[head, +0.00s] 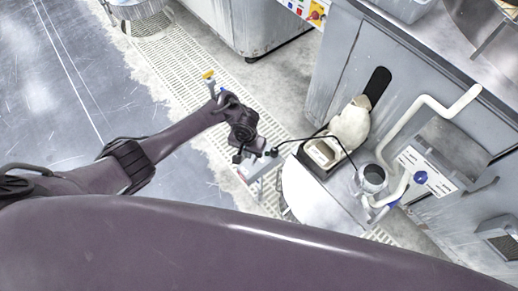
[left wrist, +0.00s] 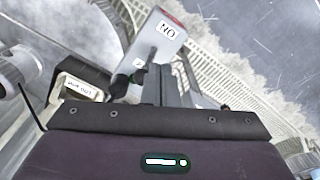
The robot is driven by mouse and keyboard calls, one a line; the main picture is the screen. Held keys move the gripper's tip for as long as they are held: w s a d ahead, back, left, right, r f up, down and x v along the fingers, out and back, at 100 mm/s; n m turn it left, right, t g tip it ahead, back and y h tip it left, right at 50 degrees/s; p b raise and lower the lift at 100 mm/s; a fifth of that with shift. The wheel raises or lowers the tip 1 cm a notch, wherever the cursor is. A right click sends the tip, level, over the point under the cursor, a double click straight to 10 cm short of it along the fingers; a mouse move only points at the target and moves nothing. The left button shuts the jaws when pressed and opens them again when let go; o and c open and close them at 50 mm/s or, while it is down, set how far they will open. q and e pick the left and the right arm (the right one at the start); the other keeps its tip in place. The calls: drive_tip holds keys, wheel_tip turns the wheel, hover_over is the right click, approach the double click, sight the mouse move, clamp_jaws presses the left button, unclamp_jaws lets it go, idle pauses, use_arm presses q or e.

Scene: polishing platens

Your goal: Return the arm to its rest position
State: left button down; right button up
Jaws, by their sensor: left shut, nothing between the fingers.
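My left arm comes in from the left in the head view. Its dark gripper (head: 254,154) hangs over the floor grating, left of the white labelled unit. In the left wrist view the gripper's grey fingers (left wrist: 165,86) are together with nothing between them. A grey box (left wrist: 161,42) with a label and a red end lies just beyond the fingers. I cannot tell whether they touch it. A grey panel (head: 262,171) shows just below the gripper in the head view. My right gripper is not in view.
The white labelled unit (head: 322,152) with a black cable stands right of the gripper, near a round pale disc (head: 312,200). White pipes (head: 425,108) run along the grey cabinet (head: 345,60). A small yellow-topped fitting (head: 209,76) stands near the forearm. The grey floor (head: 60,95) at left is open.

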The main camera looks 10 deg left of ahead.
use_arm(q)
drive_tip(key=shift+r, duration=0.35)
drive_tip(key=shift+f, duration=0.1)
drive_tip(key=s+f+h, duration=0.3)
drive_tip(key=s+f, duration=1.2)
drive_tip(key=f, duration=0.2)
drive_tip(key=s+a+f+y, duration=0.1)
drive_tip(key=s+a+f, duration=0.1)
drive_tip(key=s, duration=0.5)
drive_tip(key=s+a+f+y, duration=0.1)
drive_tip(key=s+a+f, duration=0.2)
drive_tip(key=s, duration=0.4)
drive_tip(key=s+a+f+t+y, duration=0.1)
drive_tip(key=s+a+f, duration=0.1)
drive_tip(key=s+a, duration=0.2)
drive_tip(key=s, duration=0.3)
drive_tip(key=shift+a+f+m, duration=0.2)
drive_tip(key=shift+a+m, duration=0.1)
drive_tip(key=shift+m, duration=0.1)
